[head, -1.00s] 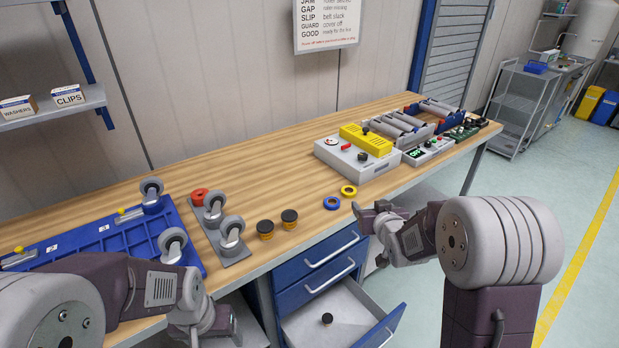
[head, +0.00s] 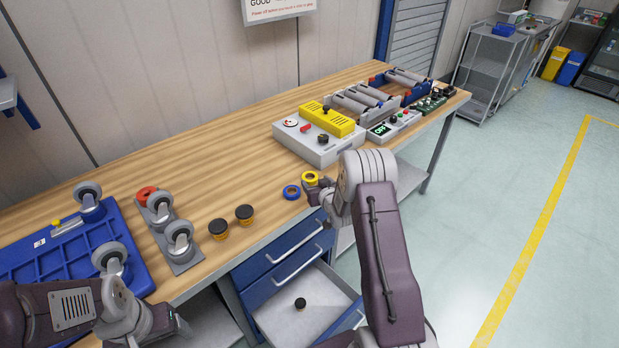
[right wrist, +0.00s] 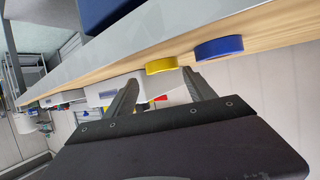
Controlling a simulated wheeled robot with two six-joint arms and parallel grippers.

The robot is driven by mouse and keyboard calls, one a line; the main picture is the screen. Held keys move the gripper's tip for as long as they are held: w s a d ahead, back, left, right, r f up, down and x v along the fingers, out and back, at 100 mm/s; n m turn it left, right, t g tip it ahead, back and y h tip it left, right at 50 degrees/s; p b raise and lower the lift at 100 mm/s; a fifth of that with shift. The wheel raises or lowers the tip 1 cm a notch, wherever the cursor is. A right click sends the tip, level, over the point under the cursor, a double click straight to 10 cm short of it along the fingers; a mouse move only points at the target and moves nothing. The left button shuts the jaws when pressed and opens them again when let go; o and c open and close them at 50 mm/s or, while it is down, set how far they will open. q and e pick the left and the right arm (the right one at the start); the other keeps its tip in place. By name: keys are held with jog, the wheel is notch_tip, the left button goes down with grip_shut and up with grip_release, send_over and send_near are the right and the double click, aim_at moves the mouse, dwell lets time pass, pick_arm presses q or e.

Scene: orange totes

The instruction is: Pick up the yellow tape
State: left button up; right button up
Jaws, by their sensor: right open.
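The yellow tape (head: 310,178) is a small ring lying flat near the front edge of the wooden workbench (head: 190,150). The blue tape (head: 292,192) lies just left of it. My right gripper (head: 322,188) is at the bench edge beside the yellow tape, and partly hides its right side. In the right wrist view the open fingers (right wrist: 160,90) point toward the yellow tape (right wrist: 161,65), which shows just beyond and between the fingertips. The blue tape (right wrist: 219,47) is to its right there. My left gripper (head: 165,325) is at the lower left, in front of the bench; its jaws are unclear.
A grey control box (head: 315,145) with a yellow top stands behind the tapes. Two black-capped yellow pieces (head: 244,213) and grey casters (head: 178,240) are to the left. An open drawer (head: 325,300) holding a black knob (head: 300,304) juts out below.

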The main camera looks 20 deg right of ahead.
aim_at(309, 175)
jog(key=shift+a+r, duration=0.1)
jog(key=x, duration=0.5)
jog(key=shift+a, duration=0.1)
jog(key=shift+r, duration=0.1)
jog(key=c, duration=1.1)
notch_tip(309, 175, up, 10)
